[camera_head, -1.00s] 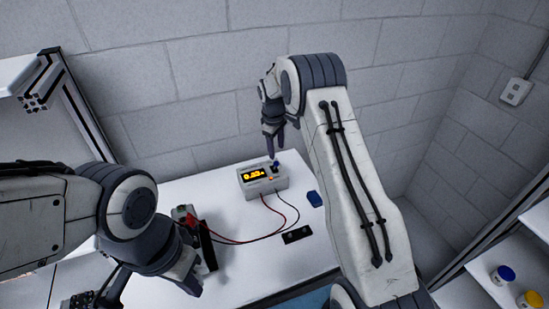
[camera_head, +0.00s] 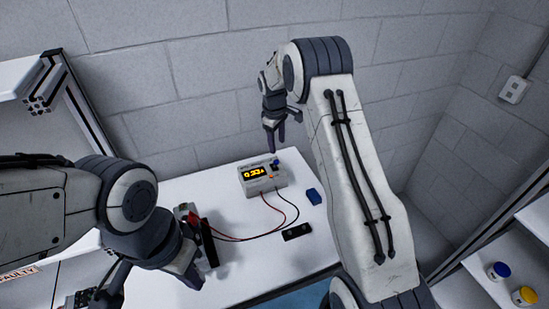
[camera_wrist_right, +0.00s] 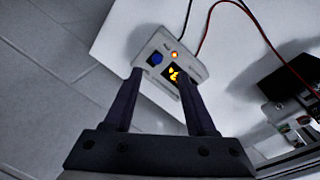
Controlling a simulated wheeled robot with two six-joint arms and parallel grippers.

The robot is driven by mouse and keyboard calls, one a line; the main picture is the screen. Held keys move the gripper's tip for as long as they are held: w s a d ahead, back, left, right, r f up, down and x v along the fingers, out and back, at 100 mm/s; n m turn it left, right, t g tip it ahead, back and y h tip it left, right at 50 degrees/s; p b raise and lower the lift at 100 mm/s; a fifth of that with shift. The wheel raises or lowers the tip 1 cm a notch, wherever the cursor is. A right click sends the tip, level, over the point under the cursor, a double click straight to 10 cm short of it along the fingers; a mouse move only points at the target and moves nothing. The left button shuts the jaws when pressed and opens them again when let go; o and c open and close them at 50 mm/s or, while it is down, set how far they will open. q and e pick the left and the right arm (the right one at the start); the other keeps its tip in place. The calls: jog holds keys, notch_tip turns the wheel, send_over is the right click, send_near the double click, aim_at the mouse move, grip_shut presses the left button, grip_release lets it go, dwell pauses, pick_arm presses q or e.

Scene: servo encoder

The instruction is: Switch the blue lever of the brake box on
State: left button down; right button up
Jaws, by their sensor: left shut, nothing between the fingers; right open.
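The brake box (camera_head: 262,180) is a small pale box with a lit yellow display, standing on the white table. Its blue lever (camera_head: 276,162) is at the back right of its top. In the right wrist view the blue lever (camera_wrist_right: 155,60) shows beside a small orange light (camera_wrist_right: 175,54). My right gripper (camera_head: 276,149) is open and empty, just above the lever; its fingers in the wrist view (camera_wrist_right: 161,76) lie to either side of the lever and display. My left gripper (camera_head: 192,280) is shut and empty at the front left, away from the box.
A block wall stands behind the table.

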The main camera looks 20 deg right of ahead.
jog(key=shift+r, duration=0.1)
notch_tip(320, 180, up, 10)
jog(key=s+a+b, duration=0.1)
jog(key=b, duration=0.2)
jog(key=shift+b, duration=0.4)
jog(key=shift+r, duration=0.1)
